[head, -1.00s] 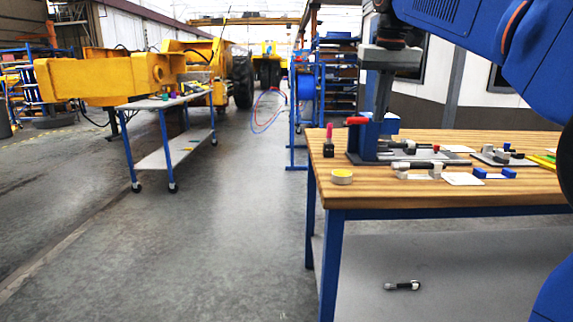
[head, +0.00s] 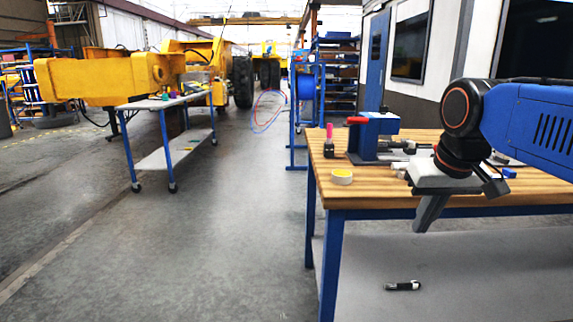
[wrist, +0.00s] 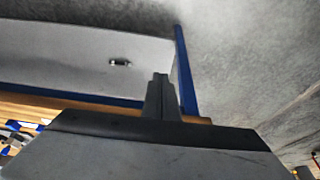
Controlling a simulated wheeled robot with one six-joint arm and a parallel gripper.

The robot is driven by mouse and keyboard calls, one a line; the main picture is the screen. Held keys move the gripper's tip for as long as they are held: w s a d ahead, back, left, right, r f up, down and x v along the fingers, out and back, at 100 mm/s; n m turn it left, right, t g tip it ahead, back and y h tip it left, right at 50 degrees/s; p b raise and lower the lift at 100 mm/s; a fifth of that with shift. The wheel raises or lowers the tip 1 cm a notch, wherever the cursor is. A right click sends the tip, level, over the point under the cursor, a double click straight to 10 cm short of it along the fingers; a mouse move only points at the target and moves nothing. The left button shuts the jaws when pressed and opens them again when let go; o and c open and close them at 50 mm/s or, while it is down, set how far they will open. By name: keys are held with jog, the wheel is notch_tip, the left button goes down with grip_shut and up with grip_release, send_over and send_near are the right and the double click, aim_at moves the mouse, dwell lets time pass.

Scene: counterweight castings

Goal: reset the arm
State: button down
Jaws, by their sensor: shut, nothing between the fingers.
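My gripper (head: 428,220) hangs in front of the near edge of the wooden workbench (head: 390,196) in the head view, with its fingers pointing down and slightly left. The fingers are together and empty, and the wrist view (wrist: 160,78) shows them pressed side by side. My blue arm comes in from the right and covers much of the bench top.
A small black-and-white cylinder (head: 402,286) lies on the lower shelf. A cart (head: 165,103) stands left; the floor between is clear.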

jog(key=s+f, duration=0.6)
jog(key=f, duration=0.2)
jog(key=s+d+f+t, duration=0.1)
jog(key=s+f, duration=0.5)
jog(key=f, duration=0.3)
jog(key=shift+d+f, duration=0.25)
